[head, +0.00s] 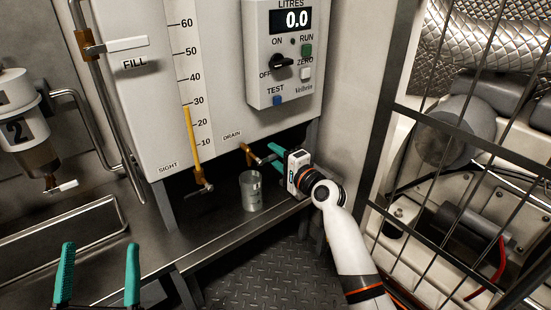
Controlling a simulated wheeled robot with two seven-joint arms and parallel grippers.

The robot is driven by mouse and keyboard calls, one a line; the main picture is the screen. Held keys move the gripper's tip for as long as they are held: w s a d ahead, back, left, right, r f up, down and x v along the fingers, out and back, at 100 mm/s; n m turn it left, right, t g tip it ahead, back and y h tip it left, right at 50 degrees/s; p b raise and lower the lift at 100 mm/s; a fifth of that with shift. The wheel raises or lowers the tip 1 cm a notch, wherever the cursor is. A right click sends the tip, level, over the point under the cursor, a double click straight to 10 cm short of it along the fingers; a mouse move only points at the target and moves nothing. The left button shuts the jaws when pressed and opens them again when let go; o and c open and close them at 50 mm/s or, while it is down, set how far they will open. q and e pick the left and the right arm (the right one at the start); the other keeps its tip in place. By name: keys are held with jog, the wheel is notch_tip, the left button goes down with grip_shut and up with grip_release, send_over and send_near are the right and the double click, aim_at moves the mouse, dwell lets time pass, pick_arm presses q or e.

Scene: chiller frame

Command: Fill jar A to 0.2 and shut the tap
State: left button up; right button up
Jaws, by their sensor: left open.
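A small metal jar (251,192) stands upright on the dark shelf below the white tank panel; any letter on it is too small to read. The brass drain tap (249,152) is under the DRAIN label, up and slightly left of the jar's right side. My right gripper (271,157) is at the tap's handle, its teal fingers on either side; whether they grip it is unclear. My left gripper (97,275) is open and empty at the lower left, away from the jar. The litres display (297,19) reads 0.0.
A sight gauge (193,140) shows a yellow column to just under 30, with a small tap (203,188) below. The FILL lever (127,44) is at upper left. A canister marked 2 (17,130) hangs at far left. A wire cage (450,150) closes off the right.

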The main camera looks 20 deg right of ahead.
jog(key=shift+w+a, duration=0.1)
jog(key=shift+w, duration=0.15)
grip_shut()
